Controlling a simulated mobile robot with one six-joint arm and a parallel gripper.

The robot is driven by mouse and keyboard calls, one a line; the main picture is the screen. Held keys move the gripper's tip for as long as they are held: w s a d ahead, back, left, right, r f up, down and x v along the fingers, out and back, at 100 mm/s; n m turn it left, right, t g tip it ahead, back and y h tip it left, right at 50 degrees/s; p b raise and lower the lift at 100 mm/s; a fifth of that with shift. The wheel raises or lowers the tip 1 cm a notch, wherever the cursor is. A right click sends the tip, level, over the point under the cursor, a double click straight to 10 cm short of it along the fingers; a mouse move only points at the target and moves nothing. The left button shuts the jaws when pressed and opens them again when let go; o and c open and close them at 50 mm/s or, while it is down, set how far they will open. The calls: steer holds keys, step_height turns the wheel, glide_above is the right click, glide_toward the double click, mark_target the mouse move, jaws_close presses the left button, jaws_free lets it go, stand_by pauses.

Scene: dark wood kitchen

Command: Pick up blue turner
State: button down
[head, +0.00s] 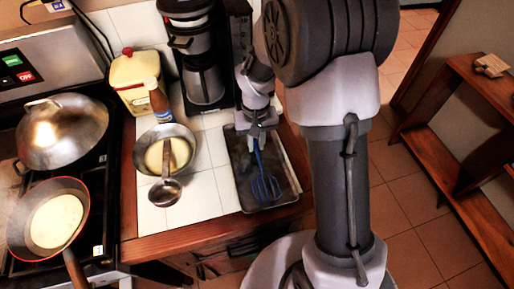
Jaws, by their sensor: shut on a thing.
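The blue turner (265,186) has a slotted head pointing toward the counter's front edge and a thin handle running up to my gripper. It is over the dark tray (285,193) on the right part of the tiled counter. My gripper (257,134) is above the back part of the tray and shut on the upper end of the turner's handle. The fingertips are small in the picture. I cannot tell whether the turner's head touches the tray.
A bowl (147,135) with a ladle (165,192) stands left of the tray. A coffee maker (197,50), a bottle (157,101) and a yellow container (132,77) stand behind. A wok (62,131) and a pan (24,238) are on the stove. A wooden shelf (470,75) is at right.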

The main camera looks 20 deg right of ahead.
mark_target(255, 149)
steer(key=r, duration=0.1)
steer(key=r+p, duration=0.1)
steer(key=r, duration=0.1)
steer(key=shift+s+a+r+p, duration=0.2)
steer(key=shift+a+r+p, duration=0.05)
steer(key=shift+r+p, duration=0.1)
steer(key=s+a, duration=0.3)
steer(key=s+a+p, duration=0.1)
steer(key=s+a, duration=0.3)
steer(key=s+a+r, duration=0.1)
steer(key=s+a, duration=0.2)
steer(key=a, duration=0.1)
steer(key=shift+s+a+p, duration=0.2)
steer(key=shift+s+p, duration=0.05)
steer(key=shift+p, duration=0.15)
steer(key=shift+w+d+f, duration=0.1)
